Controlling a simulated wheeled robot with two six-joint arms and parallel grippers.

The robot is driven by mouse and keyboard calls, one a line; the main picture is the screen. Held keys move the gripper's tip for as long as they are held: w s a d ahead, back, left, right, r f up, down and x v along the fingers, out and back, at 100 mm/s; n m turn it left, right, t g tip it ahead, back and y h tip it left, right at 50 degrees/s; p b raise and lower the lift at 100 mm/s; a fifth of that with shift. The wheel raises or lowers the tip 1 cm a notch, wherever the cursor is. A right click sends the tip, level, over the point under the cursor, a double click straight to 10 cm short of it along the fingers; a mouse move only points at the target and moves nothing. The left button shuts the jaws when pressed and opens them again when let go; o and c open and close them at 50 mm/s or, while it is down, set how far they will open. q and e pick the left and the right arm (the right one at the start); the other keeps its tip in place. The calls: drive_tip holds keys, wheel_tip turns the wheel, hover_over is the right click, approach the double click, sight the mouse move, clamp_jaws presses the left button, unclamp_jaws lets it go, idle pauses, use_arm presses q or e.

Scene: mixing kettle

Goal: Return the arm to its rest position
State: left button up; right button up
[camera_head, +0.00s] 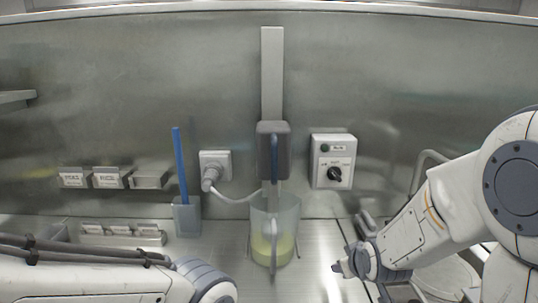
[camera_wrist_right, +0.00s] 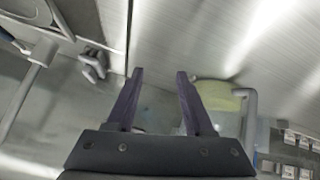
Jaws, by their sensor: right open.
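My right arm comes in from the right in the head view. Its gripper (camera_head: 345,268) is over the counter, to the right of the kettle and apart from it. In the right wrist view the two dark fingers (camera_wrist_right: 160,82) are spread with nothing between them. My left arm (camera_head: 90,280) lies along the lower left of the head view; its gripper is out of the picture. The clear mixing kettle (camera_head: 286,213) holds yellow-green liquid and stands under the dark mixer head (camera_head: 272,150). Its liquid also shows beyond the right finger in the wrist view (camera_wrist_right: 216,95).
A control box with a black knob (camera_head: 334,160) and a plugged socket (camera_head: 214,167) are on the back wall. A blue stick (camera_head: 180,165) stands in a holder (camera_head: 187,218). Labelled bins (camera_head: 110,178) are at left. A round metal vessel (camera_head: 448,275) lies under my right arm.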

drive_tip(key=s+f+m+g, duration=0.1)
drive_tip(key=s+g, duration=0.1)
drive_tip(key=s, duration=0.2)
drive_tip(key=s+f+m+g, duration=0.1)
drive_tip(key=s, duration=0.3)
drive_tip(key=s+a+f+m+g, duration=0.1)
drive_tip(key=s+f+g, duration=0.1)
drive_tip(key=s, duration=0.2)
drive_tip(key=shift+s+g, duration=0.3)
drive_tip(key=shift+s, duration=0.05)
drive_tip(key=s+a+r+n, duration=0.1)
drive_tip(key=s+a, duration=0.1)
drive_tip(key=s+a+r+n+g+p, duration=0.1)
drive_tip(key=a+r, duration=0.1)
drive_tip(key=a, duration=0.1)
drive_tip(key=s+a+r+n+y+p, duration=0.1)
drive_tip(key=s+a, duration=0.1)
drive_tip(key=a, duration=0.1)
drive_tip(key=shift+s+r, duration=0.3)
drive_tip(key=shift+s, duration=0.05)
drive_tip(key=s+a+r+n+g+p, duration=0.2)
drive_tip(key=s+a+r+n, duration=0.2)
drive_tip(key=s, duration=0.5)
drive_tip(key=shift+a+r, duration=0.5)
drive_tip(key=shift+a, duration=0.35)
drive_tip(key=shift+c, duration=0.2)
